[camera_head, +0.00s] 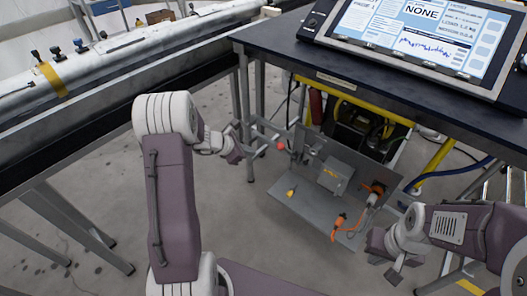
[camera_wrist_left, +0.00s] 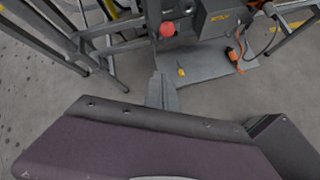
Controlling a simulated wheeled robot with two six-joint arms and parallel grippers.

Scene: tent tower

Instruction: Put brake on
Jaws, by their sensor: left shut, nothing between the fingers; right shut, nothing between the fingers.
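A red ball knob (camera_head: 281,146) sits by grey bars at the left of a grey metal panel unit (camera_head: 300,205) under the table. I cannot tell whether it is the brake handle. It also shows in the left wrist view (camera_wrist_left: 167,29), just beyond my left fingertips. My left gripper (camera_wrist_left: 162,90) is shut and empty, apart from the knob. In the head view my left gripper (camera_head: 236,152) is left of the knob. My right gripper (camera_head: 393,277) is shut and empty at lower right, away from the knob.
The panel carries a grey box (camera_head: 335,174), a small yellow part (camera_head: 291,192) and orange connectors (camera_head: 340,221). A dark table (camera_head: 275,40) with a screen (camera_head: 410,33) is above. Table legs stand near my left gripper. A long pale beam (camera_head: 130,50) lies at left.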

